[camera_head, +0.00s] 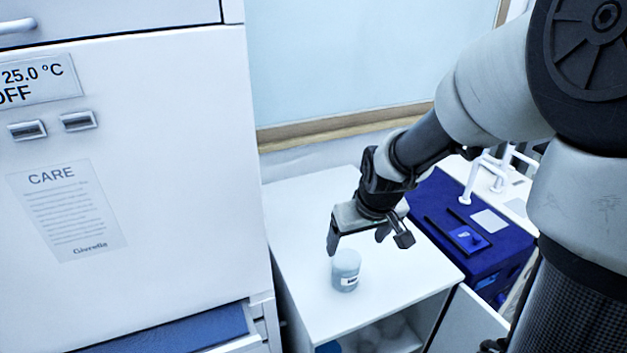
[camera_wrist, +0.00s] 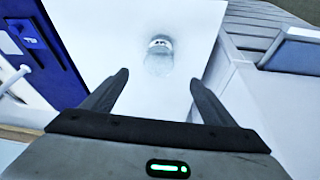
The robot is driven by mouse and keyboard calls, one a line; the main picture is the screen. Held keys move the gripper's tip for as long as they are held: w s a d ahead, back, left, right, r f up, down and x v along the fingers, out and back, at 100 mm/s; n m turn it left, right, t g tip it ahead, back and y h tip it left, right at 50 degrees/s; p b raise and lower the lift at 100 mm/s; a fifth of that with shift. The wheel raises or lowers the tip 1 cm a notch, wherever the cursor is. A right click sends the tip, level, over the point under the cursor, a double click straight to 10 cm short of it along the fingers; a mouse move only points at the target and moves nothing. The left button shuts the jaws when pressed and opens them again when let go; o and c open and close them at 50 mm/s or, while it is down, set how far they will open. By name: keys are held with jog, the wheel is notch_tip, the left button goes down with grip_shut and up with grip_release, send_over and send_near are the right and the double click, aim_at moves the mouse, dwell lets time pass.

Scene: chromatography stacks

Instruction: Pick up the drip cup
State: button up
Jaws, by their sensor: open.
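The drip cup (camera_head: 346,270) is a small, pale blue-grey translucent cup with a white label. It stands on the white top of a low cabinet (camera_head: 405,275). In the wrist view the cup (camera_wrist: 159,58) shows beyond the fingertips, roughly midway between them. My gripper (camera_head: 358,243) is open and empty, above the cup and apart from it in the head view. Its two dark fingers also show in the wrist view (camera_wrist: 158,80).
A tall white cabinet (camera_head: 130,180) with a CARE notice stands close on the left, with a drawer (camera_head: 185,335) partly open below. A blue unit (camera_head: 450,230) with white pipes stands at the right. The white top around the cup is clear.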

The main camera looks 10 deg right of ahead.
jog(key=f, duration=0.1)
jog(key=b, duration=0.5)
send_near(343, 267)
jog(key=shift+s+a+f+y, duration=0.1)
jog(key=shift+a+f+y, duration=0.05)
jog(key=shift+f, duration=0.3)
jog(key=shift+s+a+f+y, duration=0.1)
jog(key=shift+f+y, duration=0.05)
jog(key=shift+f, duration=0.35)
jog(key=shift+b+x, duration=0.75)
jog(key=shift+x, duration=2.2)
jog(key=shift+w+d+r, duration=0.1)
jog(key=shift+w, duration=0.05)
jog(key=c, duration=1.1)
